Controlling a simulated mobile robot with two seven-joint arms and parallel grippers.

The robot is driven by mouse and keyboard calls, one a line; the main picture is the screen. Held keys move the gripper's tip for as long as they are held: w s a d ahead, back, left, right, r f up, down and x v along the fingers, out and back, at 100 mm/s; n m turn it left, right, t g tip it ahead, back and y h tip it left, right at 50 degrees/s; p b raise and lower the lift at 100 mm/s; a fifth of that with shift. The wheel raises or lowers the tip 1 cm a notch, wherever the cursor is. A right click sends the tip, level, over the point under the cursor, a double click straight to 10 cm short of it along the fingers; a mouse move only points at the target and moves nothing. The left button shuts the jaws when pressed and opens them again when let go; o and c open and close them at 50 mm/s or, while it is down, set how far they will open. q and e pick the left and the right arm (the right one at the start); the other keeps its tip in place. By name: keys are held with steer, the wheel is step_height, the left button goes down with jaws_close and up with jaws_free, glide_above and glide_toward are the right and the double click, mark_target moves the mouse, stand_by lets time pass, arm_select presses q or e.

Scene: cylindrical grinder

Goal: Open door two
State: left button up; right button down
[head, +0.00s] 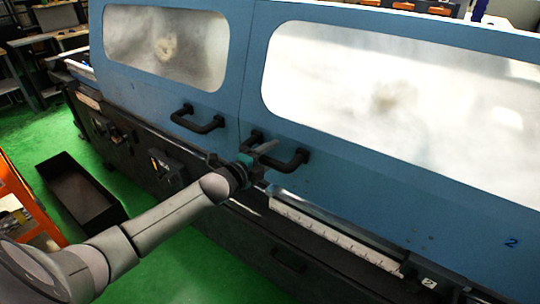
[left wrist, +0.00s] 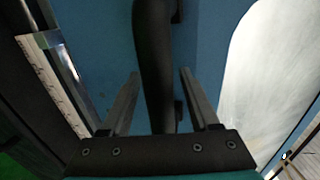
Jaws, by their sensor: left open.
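Door two (head: 400,180) is the right blue door of the machine, with a large frosted window and a small "2" at its lower right. It looks shut against the left door. Its black bar handle (head: 299,159) is at its lower left. My left gripper (head: 267,150) is open at this handle, and the arm hides part of the view there. In the left wrist view the handle (left wrist: 153,50) runs between the two spread fingers of the gripper (left wrist: 160,74), with gaps visible on both sides. My right gripper is not in view.
The left door (head: 150,90) has its own black handle (head: 200,122) close by. A white scaled rail (head: 330,235) runs below door two. A black bin (head: 78,190) and an orange frame (head: 25,195) stand at left on the green floor.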

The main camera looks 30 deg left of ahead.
arm_select(q)
steer(key=shift+c, duration=0.4)
jaws_close()
stand_by(0.9)
